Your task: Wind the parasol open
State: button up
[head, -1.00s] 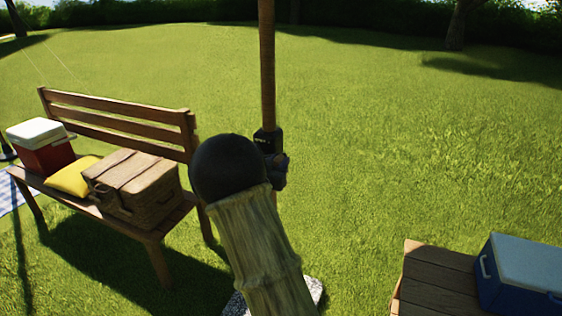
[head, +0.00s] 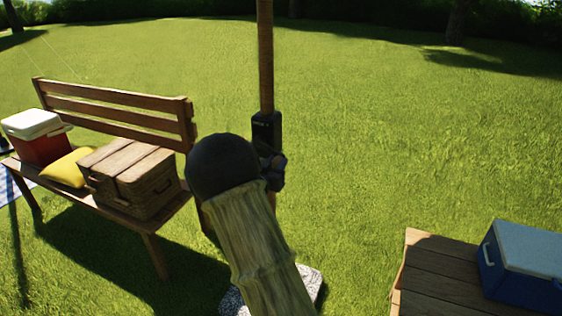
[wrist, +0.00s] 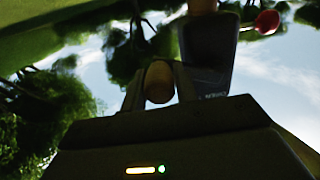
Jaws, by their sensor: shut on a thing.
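The parasol's wooden pole (head: 266,60) stands upright in the middle of the head view, with a black crank housing (head: 265,127) on it. In the wrist view the dark housing (wrist: 208,55) stands just beyond the fingers. My gripper (wrist: 160,85) is shut on the tan crank knob (wrist: 159,80), which sits between its two fingers. In the head view my gripper (head: 272,170) is dark, just below the housing, and partly hidden by my arm. A red knob (wrist: 267,22) sticks out right of the housing. The canopy is outside the head view.
A wooden bench (head: 115,112) at left holds a red cooler (head: 40,148), a yellow cushion (head: 67,168) and a wicker basket (head: 130,180). A wooden table (head: 440,270) with a blue cooler (head: 525,265) is at lower right. A speckled base (head: 312,282) lies under the pole. Open lawn lies beyond.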

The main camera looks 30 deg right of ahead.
jog(key=shift+w+a+f+b, duration=0.6)
jog(key=shift+w+a+f, duration=0.1)
jog(key=shift+w+f, duration=0.3)
